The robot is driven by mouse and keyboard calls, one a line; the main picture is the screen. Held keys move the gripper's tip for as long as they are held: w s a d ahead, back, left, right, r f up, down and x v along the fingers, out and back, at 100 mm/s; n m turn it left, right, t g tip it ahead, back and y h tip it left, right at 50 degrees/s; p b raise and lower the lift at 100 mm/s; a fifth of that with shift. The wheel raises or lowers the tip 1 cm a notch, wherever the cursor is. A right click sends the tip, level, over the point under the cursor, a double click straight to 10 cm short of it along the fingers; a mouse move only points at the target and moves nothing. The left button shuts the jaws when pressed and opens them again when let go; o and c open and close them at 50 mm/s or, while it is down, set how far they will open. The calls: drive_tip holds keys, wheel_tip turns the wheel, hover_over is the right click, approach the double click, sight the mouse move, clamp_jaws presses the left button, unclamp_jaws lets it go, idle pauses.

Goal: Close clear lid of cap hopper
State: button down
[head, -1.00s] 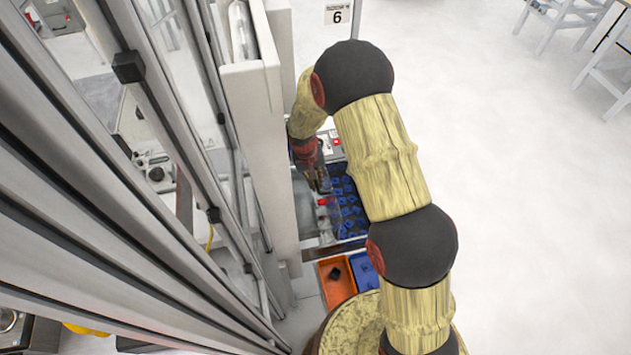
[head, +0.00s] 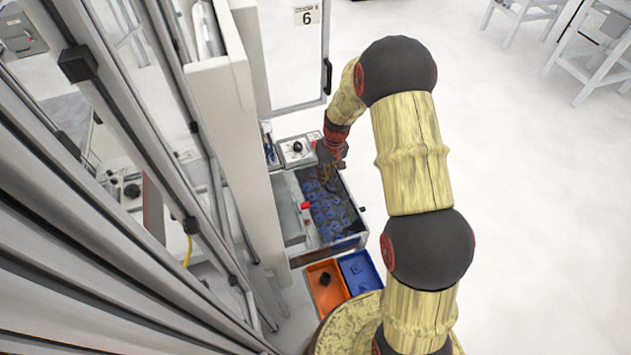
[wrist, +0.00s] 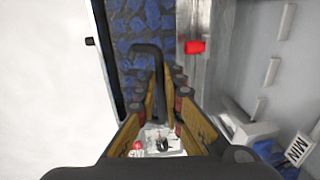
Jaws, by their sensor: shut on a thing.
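The cap hopper (head: 345,243) is a box with a metal-looking rim, filled with blue caps (head: 325,208). The caps look greyed in the head view, as if seen through the clear lid (head: 338,190). The lid seems to lie over them, but I cannot tell whether it rests fully on the rim. My gripper (head: 330,172) is at the hopper's far right side. In the wrist view my gripper (wrist: 158,98) is shut on a dark bent handle (wrist: 147,62), with blue caps behind it. The fingers hide part of the handle.
An orange bin (head: 324,298) and a blue bin (head: 357,270) stand before the hopper. A tall white machine panel (head: 235,150) is close on the left. A red part (head: 305,206) sits at the hopper's left side. The floor on the right is open.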

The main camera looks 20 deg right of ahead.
drive_tip(key=d+f+y+b, duration=0.8)
drive_tip(key=d+f+b, duration=0.1)
drive_tip(key=b, duration=0.4)
drive_tip(key=shift+d, duration=0.55)
drive_tip(key=c, duration=2.6)
unclamp_jaws()
drive_tip(key=shift+r, duration=0.15)
drive_tip(key=shift+o, duration=1.3)
drive_tip(key=shift+a+r, duration=0.2)
drive_tip(key=shift+r, duration=0.05)
drive_tip(key=shift+o, duration=1.1)
drive_tip(key=shift+d, duration=0.2)
drive_tip(key=shift+o, duration=1.1)
drive_tip(key=v, duration=1.2)
drive_tip(key=shift+f, duration=0.1)
